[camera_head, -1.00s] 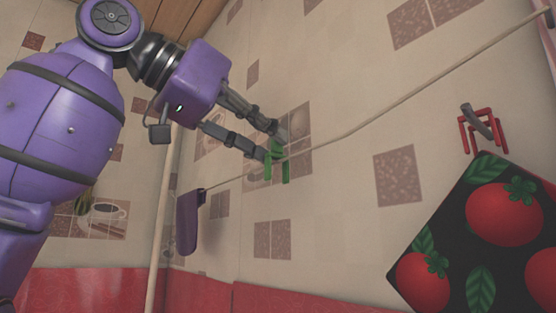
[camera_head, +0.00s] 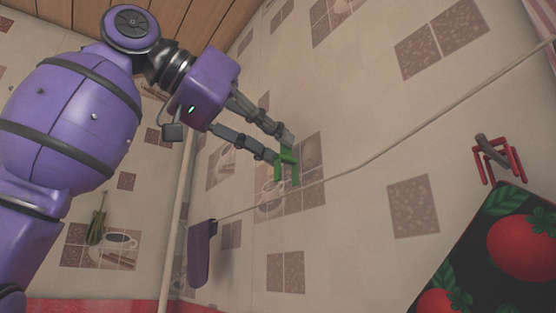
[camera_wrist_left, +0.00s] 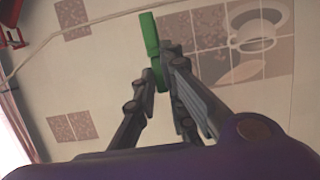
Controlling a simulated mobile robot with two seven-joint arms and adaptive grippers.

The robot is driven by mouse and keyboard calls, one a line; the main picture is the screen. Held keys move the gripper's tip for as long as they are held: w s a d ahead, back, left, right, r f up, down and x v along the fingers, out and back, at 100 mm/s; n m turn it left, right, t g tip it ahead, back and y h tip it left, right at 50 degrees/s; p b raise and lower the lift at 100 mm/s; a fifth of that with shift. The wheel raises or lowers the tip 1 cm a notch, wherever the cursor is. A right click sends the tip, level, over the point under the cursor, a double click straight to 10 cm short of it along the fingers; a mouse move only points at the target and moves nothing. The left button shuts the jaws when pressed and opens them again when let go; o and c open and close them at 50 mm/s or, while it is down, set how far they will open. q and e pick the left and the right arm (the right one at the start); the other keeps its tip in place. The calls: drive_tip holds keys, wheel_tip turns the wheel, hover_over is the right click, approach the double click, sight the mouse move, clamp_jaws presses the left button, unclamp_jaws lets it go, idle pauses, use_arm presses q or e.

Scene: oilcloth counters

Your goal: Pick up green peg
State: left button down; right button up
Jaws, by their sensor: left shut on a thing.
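The green peg (camera_head: 288,168) is a small clothes-peg-like piece with prongs. My left gripper (camera_head: 283,148) is shut on it, with the fingertips at its upper end. In the head view the peg appears just above the rope (camera_head: 350,171), against the tiled wall. In the left wrist view the green peg (camera_wrist_left: 151,45) stands between the fingertips of my left gripper (camera_wrist_left: 158,68) and sticks out past them. My right gripper is not in view.
A red peg (camera_head: 497,160) hangs at the right, with a grey piece at its top. A black cloth with tomatoes (camera_head: 500,245) is below it. A purple item (camera_head: 202,255) hangs at the rope's left end. A pale vertical pole (camera_head: 180,210) stands near my left arm.

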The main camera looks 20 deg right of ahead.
use_arm(q)
drive_tip(key=s+a+r, duration=0.8)
drive_tip(key=s+a, duration=0.1)
drive_tip(key=shift+a+r, duration=0.25)
drive_tip(key=shift+r, duration=0.1)
